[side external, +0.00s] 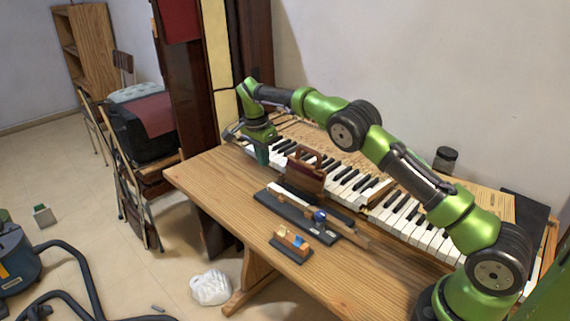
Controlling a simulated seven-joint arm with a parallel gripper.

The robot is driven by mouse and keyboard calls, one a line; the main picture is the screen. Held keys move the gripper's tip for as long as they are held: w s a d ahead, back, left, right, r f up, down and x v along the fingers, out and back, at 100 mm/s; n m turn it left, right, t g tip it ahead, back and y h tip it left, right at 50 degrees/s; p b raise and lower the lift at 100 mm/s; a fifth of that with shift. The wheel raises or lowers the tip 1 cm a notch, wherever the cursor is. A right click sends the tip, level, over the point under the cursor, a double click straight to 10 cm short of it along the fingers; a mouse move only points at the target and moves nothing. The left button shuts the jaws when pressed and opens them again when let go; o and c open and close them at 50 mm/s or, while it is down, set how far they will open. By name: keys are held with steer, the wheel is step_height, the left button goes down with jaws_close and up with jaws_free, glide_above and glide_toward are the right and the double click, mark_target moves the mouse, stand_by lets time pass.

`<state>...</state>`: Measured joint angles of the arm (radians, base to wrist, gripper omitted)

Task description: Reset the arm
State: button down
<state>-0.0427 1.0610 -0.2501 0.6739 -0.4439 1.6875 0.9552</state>
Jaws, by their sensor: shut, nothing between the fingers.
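My gripper (262,156) is at the far left end of the piano keyboard (345,182). It points down, low over or at the keys by the table's left part. Its fingers look shut with nothing held. They are small in this view, and I cannot tell whether they touch a key. My green arm stretches from the lower right corner across the keyboard to that end.
A brown wooden holder (306,176) stands in front of the keys. A dark tray (290,214) and a small block with coloured pieces (291,241) lie on the wooden table (205,178). A dark jar (446,159) stands behind the keyboard. The table's front left is clear.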

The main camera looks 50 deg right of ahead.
steer(key=shift+s+d+f+n, duration=0.1)
steer(key=shift+s+f+n, duration=0.05)
steer(key=shift+f+n, duration=0.4)
steer(key=shift+s+d+f+n, duration=0.1)
steer(key=shift+s+f+n, duration=0.05)
steer(key=shift+f+n, duration=0.35)
steer(key=shift+s+r+n, duration=0.2)
steer(key=shift+s+n, duration=0.35)
steer(key=shift+s, duration=0.05)
steer(key=s+a+r+n+t+y, duration=0.35)
steer(key=s+r+n, duration=0.35)
steer(key=s+r, duration=0.6)
steer(key=s+a+r+n+t, duration=0.1)
steer(key=s+a+t, duration=0.1)
steer(key=s, duration=0.8)
steer(key=s+a+r+n+t, duration=0.1)
steer(key=s+a+r+n, duration=0.1)
steer(key=s, duration=0.9)
steer(key=shift+a+r+n+t, duration=0.2)
steer(key=shift+a+n+t, duration=0.15)
steer(key=shift+a, duration=0.45)
steer(key=c, duration=1.8)
jaws_free()
